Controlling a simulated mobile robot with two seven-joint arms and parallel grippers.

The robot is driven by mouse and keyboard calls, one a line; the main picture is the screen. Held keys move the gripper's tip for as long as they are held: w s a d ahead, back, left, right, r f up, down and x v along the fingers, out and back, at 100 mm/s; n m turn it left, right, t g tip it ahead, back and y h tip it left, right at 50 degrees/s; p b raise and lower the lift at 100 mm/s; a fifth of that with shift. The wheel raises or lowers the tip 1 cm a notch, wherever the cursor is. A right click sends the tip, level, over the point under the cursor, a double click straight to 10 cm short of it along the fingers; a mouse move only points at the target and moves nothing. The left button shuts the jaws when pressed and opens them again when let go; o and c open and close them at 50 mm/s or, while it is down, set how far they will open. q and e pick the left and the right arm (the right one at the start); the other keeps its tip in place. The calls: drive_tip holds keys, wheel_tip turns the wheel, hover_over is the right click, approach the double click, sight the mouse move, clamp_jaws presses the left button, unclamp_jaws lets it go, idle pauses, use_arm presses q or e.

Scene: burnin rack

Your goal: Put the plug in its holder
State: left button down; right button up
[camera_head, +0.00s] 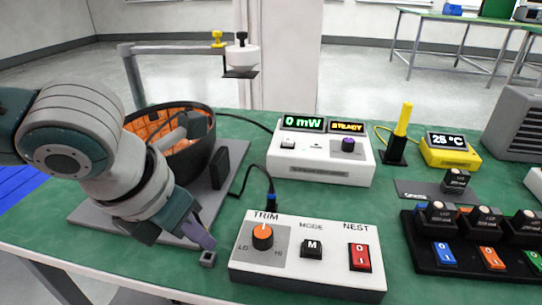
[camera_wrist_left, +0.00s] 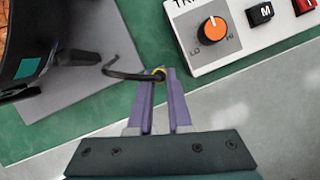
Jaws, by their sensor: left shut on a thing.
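My left gripper (camera_head: 205,238) reaches down near the front edge of the green table, left of the control box. In the left wrist view, its purple fingers (camera_wrist_left: 160,85) are closed together on a small part with a yellowish ring, which appears to be the plug (camera_wrist_left: 158,73). A black cable runs to it from the left. The fingers and arm hide most of the plug in the head view. A small grey square piece with a dark opening (camera_head: 208,259), possibly the holder, sits just below the fingertips; I cannot tell whether the plug touches it. My right gripper is not in view.
The white control box (camera_head: 307,276) with its orange TRIM knob stands close to the right. A dark round bowl-like fixture (camera_head: 190,165) on a grey plate (camera_head: 92,216) is behind my arm. A meter (camera_head: 318,165) and a black rack (camera_head: 465,262) stand farther off.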

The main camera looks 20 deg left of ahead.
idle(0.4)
use_arm(q)
drive_tip(key=shift+p, duration=0.4)
drive_tip(key=shift+p, duration=0.5)
idle(0.9)
drive_tip(key=shift+f+b, duration=0.55)
drive_tip(key=shift+f, duration=0.6)
drive_tip(key=c, duration=0.8)
unclamp_jaws()
drive_tip(key=shift+o, duration=0.2)
